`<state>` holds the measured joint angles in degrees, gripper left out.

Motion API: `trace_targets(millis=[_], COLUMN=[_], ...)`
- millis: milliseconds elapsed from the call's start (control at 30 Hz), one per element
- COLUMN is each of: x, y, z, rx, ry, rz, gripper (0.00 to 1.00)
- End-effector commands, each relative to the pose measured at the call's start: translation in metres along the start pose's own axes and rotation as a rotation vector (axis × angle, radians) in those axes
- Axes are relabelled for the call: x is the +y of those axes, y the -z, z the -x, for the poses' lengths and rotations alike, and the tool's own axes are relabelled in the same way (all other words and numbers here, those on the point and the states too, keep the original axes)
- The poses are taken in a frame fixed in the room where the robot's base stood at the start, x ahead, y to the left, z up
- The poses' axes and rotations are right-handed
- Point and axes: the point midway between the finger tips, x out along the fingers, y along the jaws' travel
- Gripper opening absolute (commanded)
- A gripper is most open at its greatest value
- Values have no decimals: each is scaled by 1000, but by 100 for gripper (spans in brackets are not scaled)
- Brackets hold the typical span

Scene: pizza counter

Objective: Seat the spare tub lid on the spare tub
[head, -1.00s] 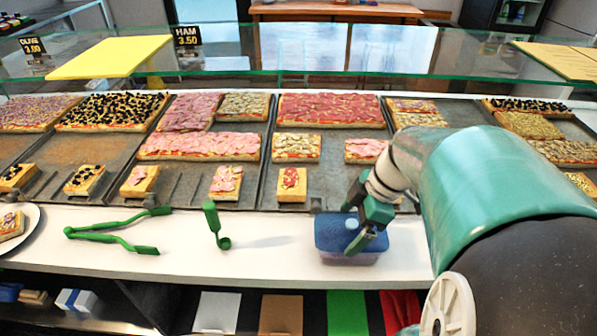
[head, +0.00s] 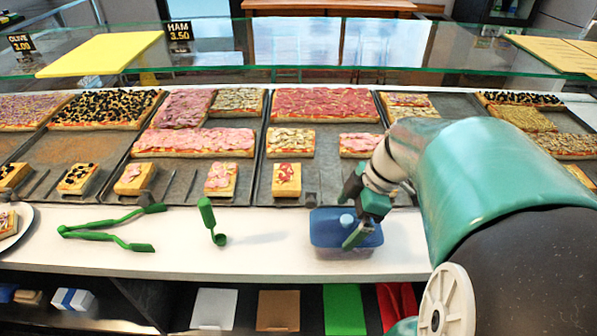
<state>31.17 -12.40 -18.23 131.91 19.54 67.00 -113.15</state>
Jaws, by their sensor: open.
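A blue lid (head: 328,228) with a pale round knob (head: 346,220) lies on top of the spare tub (head: 345,251), a translucent bluish box on the white counter. The lid looks level and in line with the tub; whether it is fully pressed down I cannot tell. My gripper (head: 350,215) is over the lid with its green fingers apart, one in front of the knob and one behind it. Part of the lid's right side is hidden by my gripper.
Green tongs (head: 112,234) and an upright-handled green scoop (head: 212,222) lie left on the white counter (head: 270,255). Pizza trays (head: 255,185) stand behind the tub. A glass shelf (head: 300,70) runs above them. The counter between scoop and tub is clear.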

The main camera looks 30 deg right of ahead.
Motion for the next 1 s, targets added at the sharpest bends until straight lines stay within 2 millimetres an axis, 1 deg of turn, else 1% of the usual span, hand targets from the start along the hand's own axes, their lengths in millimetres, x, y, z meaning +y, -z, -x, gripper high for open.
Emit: trace_targets(millis=[167,400,500,600,733,1000], x=[1,1,0,0,0,0], y=[0,0,0,0,0,0], z=[33,87,105,119,128,129], rx=[0,-1,0,0,0,0], ry=[-5,-5,-3,-2,0,0], rz=[2,2,1,1,0,0], gripper=[100,100,100,100,100,100])
